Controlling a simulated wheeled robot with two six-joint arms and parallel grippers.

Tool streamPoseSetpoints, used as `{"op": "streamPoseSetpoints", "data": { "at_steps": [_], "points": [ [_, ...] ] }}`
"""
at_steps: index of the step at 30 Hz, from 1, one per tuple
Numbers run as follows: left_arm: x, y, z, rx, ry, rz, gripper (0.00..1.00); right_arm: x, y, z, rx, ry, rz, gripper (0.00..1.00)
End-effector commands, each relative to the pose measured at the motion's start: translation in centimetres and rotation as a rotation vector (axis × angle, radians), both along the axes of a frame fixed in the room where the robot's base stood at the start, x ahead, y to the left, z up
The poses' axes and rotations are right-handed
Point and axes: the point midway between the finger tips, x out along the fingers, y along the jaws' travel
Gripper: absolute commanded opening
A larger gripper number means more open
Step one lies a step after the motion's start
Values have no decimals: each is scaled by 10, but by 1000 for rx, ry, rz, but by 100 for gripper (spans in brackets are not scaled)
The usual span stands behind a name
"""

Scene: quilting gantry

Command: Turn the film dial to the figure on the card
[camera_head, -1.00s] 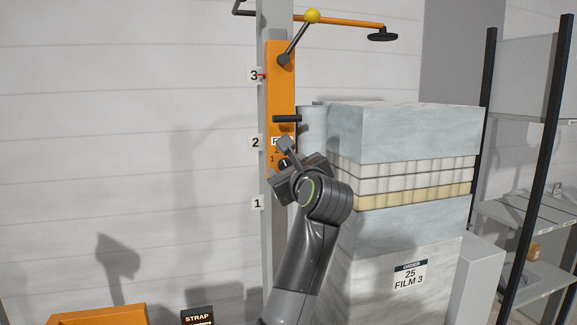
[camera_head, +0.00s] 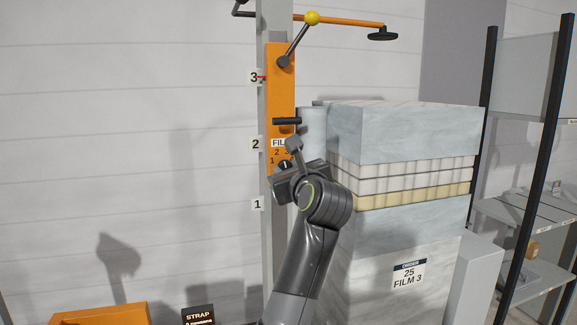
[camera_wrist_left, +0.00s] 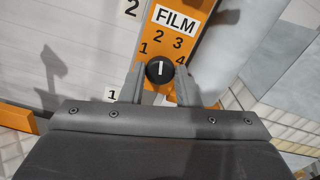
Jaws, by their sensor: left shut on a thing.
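The film dial (camera_wrist_left: 160,71) is a round black knob with a white pointer line, on an orange panel (camera_head: 280,90) below a FILM label. Figures 1 to 4 arc around it in the left wrist view; the pointer stands nearly upright, towards the 2. My left gripper (camera_wrist_left: 160,82) is shut on the dial, one finger on each side. In the head view the left gripper (camera_head: 287,165) partly covers the dial and figures. The order card (camera_head: 408,274) on the wrapped stack reads 25, FILM 3. My right gripper is not in view.
The orange panel sits on a grey mast (camera_head: 266,230) with height marks 1 to 3. A yellow-knobbed lever (camera_head: 299,38) and a dark handle (camera_head: 287,121) are above the dial. The wrapped stack (camera_head: 400,135) stands close to the right; a shelf rack (camera_head: 530,200) is beyond.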

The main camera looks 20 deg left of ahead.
Motion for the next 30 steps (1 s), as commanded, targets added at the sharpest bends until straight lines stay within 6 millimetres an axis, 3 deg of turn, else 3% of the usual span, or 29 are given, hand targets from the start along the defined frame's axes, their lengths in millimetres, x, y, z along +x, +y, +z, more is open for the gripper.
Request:
{"op": "streamPoseSetpoints", "data": {
  "at_steps": [15, 30],
  "points": [
    [0, 0, 3, 369, 250, 0, 6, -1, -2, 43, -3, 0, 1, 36],
    [0, 0, 1, 562, 379, -1, 6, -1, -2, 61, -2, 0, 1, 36]
  ]
}}
